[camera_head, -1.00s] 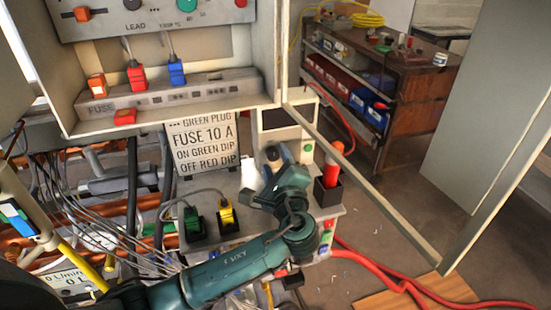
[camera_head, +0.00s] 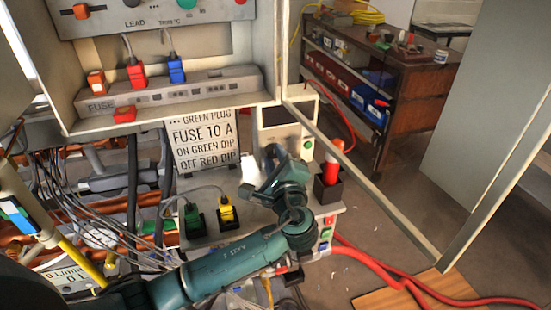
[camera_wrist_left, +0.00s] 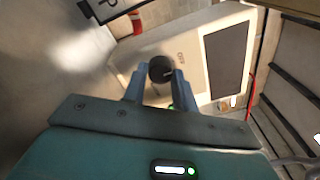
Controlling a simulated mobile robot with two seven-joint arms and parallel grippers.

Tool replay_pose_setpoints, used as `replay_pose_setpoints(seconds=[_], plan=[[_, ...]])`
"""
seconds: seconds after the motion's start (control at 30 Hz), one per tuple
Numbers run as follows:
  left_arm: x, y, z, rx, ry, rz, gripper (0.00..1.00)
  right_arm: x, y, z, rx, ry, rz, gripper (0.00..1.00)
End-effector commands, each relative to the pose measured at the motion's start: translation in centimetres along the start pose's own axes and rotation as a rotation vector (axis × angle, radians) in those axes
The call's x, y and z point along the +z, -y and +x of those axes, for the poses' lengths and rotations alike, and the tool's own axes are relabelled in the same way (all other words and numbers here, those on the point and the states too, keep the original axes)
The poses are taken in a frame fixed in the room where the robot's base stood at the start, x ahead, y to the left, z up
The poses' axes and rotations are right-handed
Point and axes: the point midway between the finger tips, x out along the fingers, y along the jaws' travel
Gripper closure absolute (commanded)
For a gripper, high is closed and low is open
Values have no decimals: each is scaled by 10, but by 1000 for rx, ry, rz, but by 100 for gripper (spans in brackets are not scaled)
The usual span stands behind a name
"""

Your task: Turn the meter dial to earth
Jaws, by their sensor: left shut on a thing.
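The meter is a pale box with a dark blank screen (camera_head: 279,115), standing right of the printed sign. In the left wrist view the meter (camera_wrist_left: 190,62) shows tilted, with its round black dial (camera_wrist_left: 160,69) between my fingertips. My left gripper (camera_head: 268,160) is in front of the meter's lower face, and in the left wrist view the left gripper (camera_wrist_left: 157,82) is shut on the dial. In the head view the gripper hides the dial. The dial's markings are too small or hidden to read. My right gripper is not in view.
A sign (camera_head: 204,140) reads "FUSE 10 A". Green (camera_head: 193,220) and yellow (camera_head: 228,213) plugs sit on the bench left of my arm. A red-handled tool stands in a black holder (camera_head: 328,188) to the right. The grey fuse cabinet (camera_head: 170,95) overhangs.

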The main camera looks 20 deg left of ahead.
Motion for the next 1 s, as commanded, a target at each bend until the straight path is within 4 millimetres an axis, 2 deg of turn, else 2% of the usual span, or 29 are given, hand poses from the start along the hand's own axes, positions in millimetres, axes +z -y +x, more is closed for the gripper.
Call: replay_pose_setpoints(seconds=[0.37, 1.0], plan=[[0, 0, 0, 10, -7, 111, 95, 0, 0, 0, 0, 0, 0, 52], [0, 1, 0, 54, -38, 683, 95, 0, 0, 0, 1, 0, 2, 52]])
